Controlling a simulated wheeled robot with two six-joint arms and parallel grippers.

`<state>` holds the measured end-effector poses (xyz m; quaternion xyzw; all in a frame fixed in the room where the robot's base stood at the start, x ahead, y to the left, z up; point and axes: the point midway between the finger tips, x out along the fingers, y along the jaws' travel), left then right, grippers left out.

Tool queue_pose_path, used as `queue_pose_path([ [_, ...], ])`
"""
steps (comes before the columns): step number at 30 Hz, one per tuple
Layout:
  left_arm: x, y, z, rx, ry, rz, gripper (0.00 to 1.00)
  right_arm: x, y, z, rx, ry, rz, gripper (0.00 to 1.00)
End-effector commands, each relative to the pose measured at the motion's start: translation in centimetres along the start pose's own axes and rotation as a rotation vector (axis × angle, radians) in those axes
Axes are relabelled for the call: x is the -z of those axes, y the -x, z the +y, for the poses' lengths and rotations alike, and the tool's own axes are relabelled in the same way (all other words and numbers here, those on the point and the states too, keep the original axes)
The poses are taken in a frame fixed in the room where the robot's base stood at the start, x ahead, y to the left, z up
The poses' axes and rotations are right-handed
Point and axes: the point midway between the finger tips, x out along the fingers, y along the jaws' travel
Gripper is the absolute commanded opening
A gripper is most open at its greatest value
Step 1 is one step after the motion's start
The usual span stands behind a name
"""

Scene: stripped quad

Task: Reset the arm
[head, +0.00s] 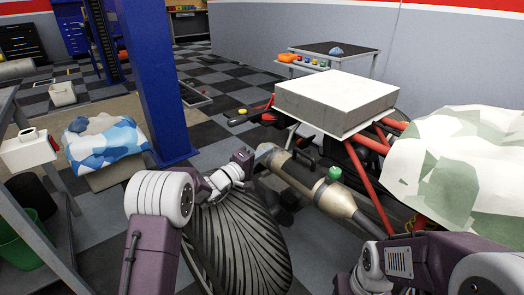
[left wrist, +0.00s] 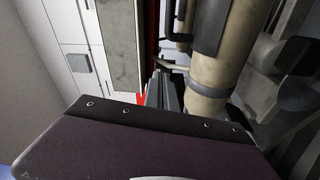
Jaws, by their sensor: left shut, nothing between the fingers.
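My left arm comes in from the left in the head view, bent at a white and purple joint. Its gripper (head: 266,151) is at the end of the arm, beside the tan cylinder (head: 315,185) of the stripped quad. The fingers are shut with nothing seen between them. The left wrist view shows my purple wrist housing in front and the tan cylinder (left wrist: 218,80) close by on the right. My right arm is at the lower right of the head view; its gripper is out of view.
The quad's ribbed black tyre (head: 240,240) is below my left wrist. A pale block (head: 335,95) sits on its red frame (head: 365,175), and a camouflage cover (head: 460,165) is at right. A blue post (head: 160,80) stands left.

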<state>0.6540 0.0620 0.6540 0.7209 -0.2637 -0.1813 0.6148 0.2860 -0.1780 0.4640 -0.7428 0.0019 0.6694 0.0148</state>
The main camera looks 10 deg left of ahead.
Motion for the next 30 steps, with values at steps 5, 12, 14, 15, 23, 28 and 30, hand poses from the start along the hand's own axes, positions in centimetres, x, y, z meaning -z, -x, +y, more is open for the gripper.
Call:
queue_pose_path([
  [5,0.1,1.9,0.1,0.000,-0.001,0.000,0.00,0.1,0.6,0.0,0.000,0.000,0.000,0.54],
  [12,0.0,2.3,0.0,-0.001,0.000,0.000,0.00,0.1,0.6,0.0,0.000,0.000,0.000,0.54],
  [14,0.0,2.3,0.0,-0.001,-0.001,0.000,0.00,0.1,0.6,0.0,0.000,0.000,0.000,0.54],
  [15,0.0,2.3,0.0,-0.001,-0.001,0.000,0.00,0.1,0.6,0.0,0.000,0.000,0.000,0.54],
  [23,-2.1,2.0,9.8,-0.069,-0.081,-0.064,0.00,0.4,3.9,-0.1,0.000,0.000,0.000,0.54],
  [28,-13.2,7.0,10.3,0.143,-0.216,-0.441,0.00,0.7,6.2,-0.1,0.000,0.000,0.000,0.54],
  [30,-17.0,10.8,8.4,0.292,-0.251,-0.594,0.00,0.7,7.0,-0.1,0.000,0.000,0.000,0.54],
])
